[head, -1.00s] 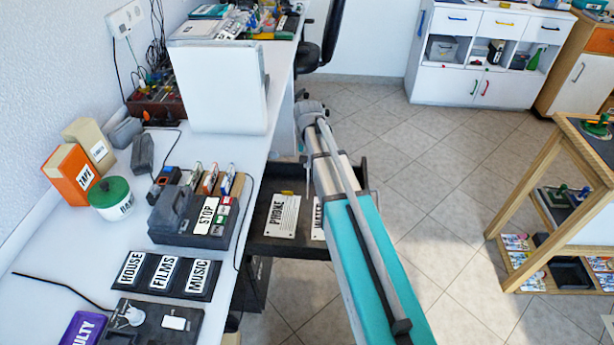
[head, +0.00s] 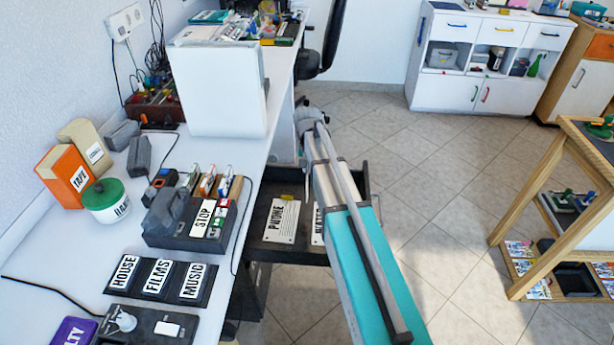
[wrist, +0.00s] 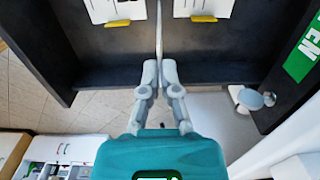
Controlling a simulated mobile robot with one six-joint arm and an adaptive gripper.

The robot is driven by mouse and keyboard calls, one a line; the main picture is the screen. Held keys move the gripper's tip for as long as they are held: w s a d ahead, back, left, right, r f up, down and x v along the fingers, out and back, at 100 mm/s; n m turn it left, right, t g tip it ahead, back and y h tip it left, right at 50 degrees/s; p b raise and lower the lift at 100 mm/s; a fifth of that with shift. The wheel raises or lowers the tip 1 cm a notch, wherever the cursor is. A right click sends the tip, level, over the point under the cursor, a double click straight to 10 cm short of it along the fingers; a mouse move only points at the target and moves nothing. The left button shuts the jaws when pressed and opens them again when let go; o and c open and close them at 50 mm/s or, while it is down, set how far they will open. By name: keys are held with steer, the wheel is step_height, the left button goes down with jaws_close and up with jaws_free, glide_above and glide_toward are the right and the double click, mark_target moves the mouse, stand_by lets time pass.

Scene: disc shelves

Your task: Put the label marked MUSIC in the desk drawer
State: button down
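The word MUSIC stands on a white label (head: 192,282) at the right end of a black plate on the desk, beside HOUSE and FILMS. The dark desk drawer (head: 285,255) is open, with a white PHONE card (head: 283,221) and a second card (head: 317,226), partly hidden by my arm, lying flat inside. In the wrist view my gripper (wrist: 159,69) is over the drawer (wrist: 100,72). Its fingers are closed on a thin white card (wrist: 158,30) seen edge-on, between the two lying cards. Its lettering cannot be read. My arm hides the gripper in the head view.
A black case marked STOP (head: 190,235) stands on the desk near the drawer. A white panel (head: 215,92) stands farther back. A wooden shelf unit (head: 545,200) is at the right. The tiled floor (head: 420,170) between is clear.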

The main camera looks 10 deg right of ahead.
steer(key=shift+f+b, duration=1.3)
steer(key=shift+f, duration=0.4)
steer(key=c, duration=0.8)
jaws_free()
steer(key=shift+r, duration=0.2)
step_height(320, 180, up, 12)
steer(key=p, duration=1.2)
steer(key=shift+w, duration=0.1)
steer(key=s+a+n, duration=0.2)
steer(key=s+n, duration=0.1)
steer(key=s, duration=1.9)
steer(key=shift+s+n, duration=0.2)
steer(key=shift+n, duration=0.1)
